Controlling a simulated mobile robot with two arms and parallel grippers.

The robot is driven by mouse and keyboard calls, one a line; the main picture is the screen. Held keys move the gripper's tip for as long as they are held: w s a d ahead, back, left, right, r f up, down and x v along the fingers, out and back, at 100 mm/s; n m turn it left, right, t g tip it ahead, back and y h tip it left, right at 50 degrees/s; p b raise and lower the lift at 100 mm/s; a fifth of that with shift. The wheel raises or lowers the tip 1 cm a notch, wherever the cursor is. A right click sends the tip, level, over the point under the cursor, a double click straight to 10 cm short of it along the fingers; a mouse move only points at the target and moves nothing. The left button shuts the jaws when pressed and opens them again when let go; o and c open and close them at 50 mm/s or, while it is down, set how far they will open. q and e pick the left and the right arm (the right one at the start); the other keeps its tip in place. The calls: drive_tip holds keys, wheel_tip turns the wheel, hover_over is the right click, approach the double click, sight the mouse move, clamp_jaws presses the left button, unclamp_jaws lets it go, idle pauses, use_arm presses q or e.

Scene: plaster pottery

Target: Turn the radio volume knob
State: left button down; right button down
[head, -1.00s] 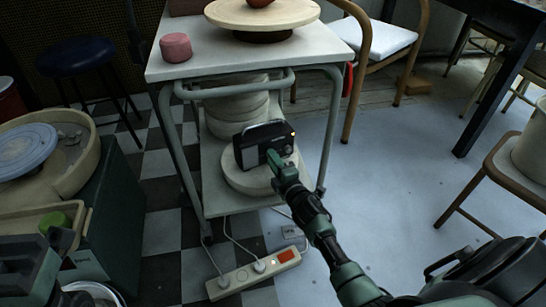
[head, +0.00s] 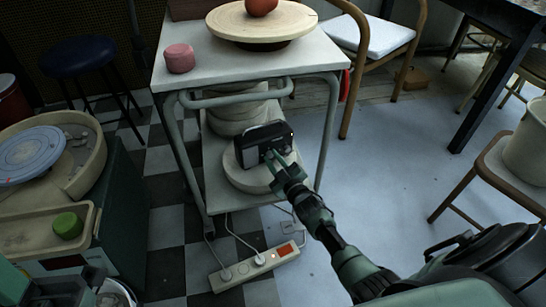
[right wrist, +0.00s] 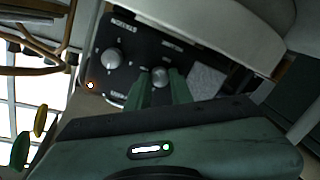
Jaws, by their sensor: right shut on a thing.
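The radio (head: 251,153) is a dark box with a light grey grille, standing on a round plaster disc on the cart's lower shelf. In the head view my right gripper (head: 273,164) is at the radio's front. The panel lettering is too small to read surely. My left gripper is not in view.
The cart's top (head: 200,66) overhangs the radio and carries a pink block (head: 179,57) and a turntable (head: 262,20). A power strip (head: 254,268) with cords lies on the floor in front. A wooden chair (head: 375,40) stands behind; open floor lies to the right.

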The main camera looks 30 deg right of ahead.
drive_tip(key=shift+m, duration=0.9)
drive_tip(key=m, duration=0.2)
drive_tip(key=shift+d+m+p, duration=0.1)
drive_tip(key=shift+m+p, duration=0.2)
drive_tip(key=shift+p, duration=0.05)
drive_tip(key=shift+f+m, duration=0.1)
drive_tip(key=shift+m, duration=1.9)
drive_tip(key=c, duration=1.2)
unclamp_jaws()
drive_tip(key=shift+c, duration=0.2)
